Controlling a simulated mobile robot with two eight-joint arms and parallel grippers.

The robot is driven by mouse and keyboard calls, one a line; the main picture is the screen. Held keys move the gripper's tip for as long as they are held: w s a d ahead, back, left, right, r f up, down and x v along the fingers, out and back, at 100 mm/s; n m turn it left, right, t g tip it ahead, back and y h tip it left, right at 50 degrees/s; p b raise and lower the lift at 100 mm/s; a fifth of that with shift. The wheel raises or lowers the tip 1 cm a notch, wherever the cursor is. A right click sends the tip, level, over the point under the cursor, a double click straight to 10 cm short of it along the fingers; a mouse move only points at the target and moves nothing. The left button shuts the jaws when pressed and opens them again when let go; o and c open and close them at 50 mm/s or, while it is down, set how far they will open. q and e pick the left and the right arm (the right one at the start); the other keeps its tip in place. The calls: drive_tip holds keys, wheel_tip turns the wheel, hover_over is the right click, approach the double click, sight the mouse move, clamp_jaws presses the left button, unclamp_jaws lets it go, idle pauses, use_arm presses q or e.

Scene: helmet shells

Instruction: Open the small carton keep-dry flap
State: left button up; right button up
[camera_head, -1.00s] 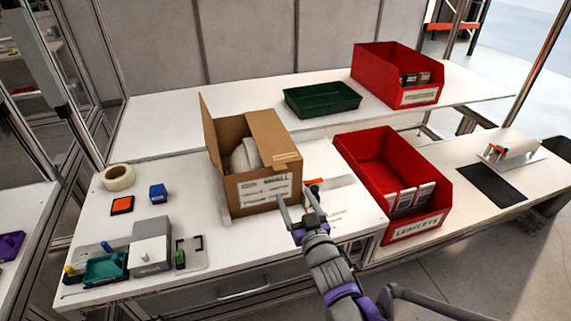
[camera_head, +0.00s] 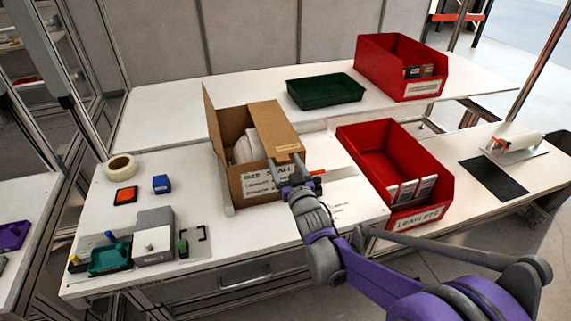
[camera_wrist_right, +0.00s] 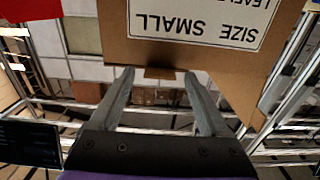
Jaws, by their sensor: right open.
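The small brown carton (camera_head: 236,184) stands on the white bench, with a "SIZE SMALL" label on its front. Its left flap (camera_head: 210,125) stands upright, and its right flap (camera_head: 274,122) lies over the right part of the top. A white bundle (camera_head: 247,147) shows inside. My right gripper (camera_head: 285,161) is open at the carton's upper front edge. In the right wrist view the carton's labelled face (camera_wrist_right: 120,30) appears upside down. A small brown tab (camera_wrist_right: 160,72) on its edge lies between the open fingertips (camera_wrist_right: 158,77); contact cannot be told. My left gripper is not in view.
A red leaflet bin (camera_head: 372,150) stands close right of the carton. A green tray (camera_head: 325,91) and another red bin (camera_head: 378,65) are on the back shelf. Tape (camera_head: 120,166), a blue block (camera_head: 161,184) and a grey block fixture (camera_head: 153,238) sit on the left.

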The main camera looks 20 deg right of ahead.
clamp_jaws()
idle(1.3)
